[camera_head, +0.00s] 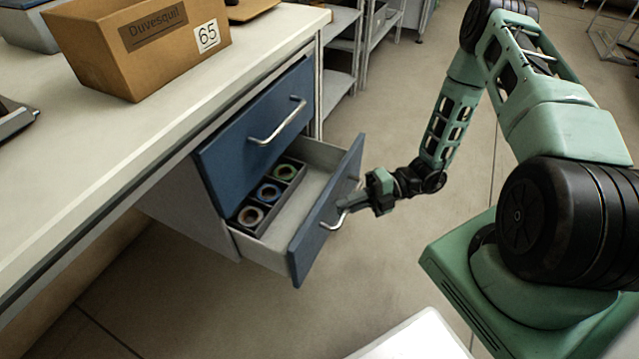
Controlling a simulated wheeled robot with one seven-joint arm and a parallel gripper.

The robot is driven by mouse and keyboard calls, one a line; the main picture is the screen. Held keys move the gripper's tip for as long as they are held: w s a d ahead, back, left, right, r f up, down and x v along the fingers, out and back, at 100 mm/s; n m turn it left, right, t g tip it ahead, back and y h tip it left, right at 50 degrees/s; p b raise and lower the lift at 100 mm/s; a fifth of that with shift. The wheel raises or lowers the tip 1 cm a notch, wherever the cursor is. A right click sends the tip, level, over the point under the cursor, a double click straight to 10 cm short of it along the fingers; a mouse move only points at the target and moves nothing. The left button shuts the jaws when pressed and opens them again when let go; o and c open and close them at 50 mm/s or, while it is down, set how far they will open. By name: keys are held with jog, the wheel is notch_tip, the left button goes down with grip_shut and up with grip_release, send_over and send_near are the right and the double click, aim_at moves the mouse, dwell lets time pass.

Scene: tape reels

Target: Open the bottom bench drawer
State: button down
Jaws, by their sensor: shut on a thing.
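The bottom bench drawer (308,237) is pulled out from the blue-fronted cabinet under the bench, and its inside shows. Its metal bar handle (331,225) is on the outer face of the blue front. My gripper (344,207) is at that handle, shut on it, with the fingers partly hiding it. The rest of the drawer floor is bare.
The upper drawer (255,135) is shut, with its own bar handle (279,121). A cardboard box (110,60) labelled 65 stands on the bench top (120,135). Grey shelving (340,55) stands behind. The floor (385,260) around the drawer front is clear.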

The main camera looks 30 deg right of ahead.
jog(key=s+d+p, duration=0.2)
jog(key=s+d, duration=0.8)
jog(key=s, duration=0.3)
jog(key=shift+s, duration=0.35)
jog(key=c, duration=1.5)
grip_release()
jog(key=d, duration=0.5)
jog(key=s+d+r, duration=0.1)
jog(key=d, duration=0.5)
jog(key=s+d+r, duration=0.1)
jog(key=d, duration=0.5)
jog(key=shift+s+d+r, duration=0.1)
jog(key=shift+s+r, duration=0.15)
jog(key=shift+w, duration=0.1)
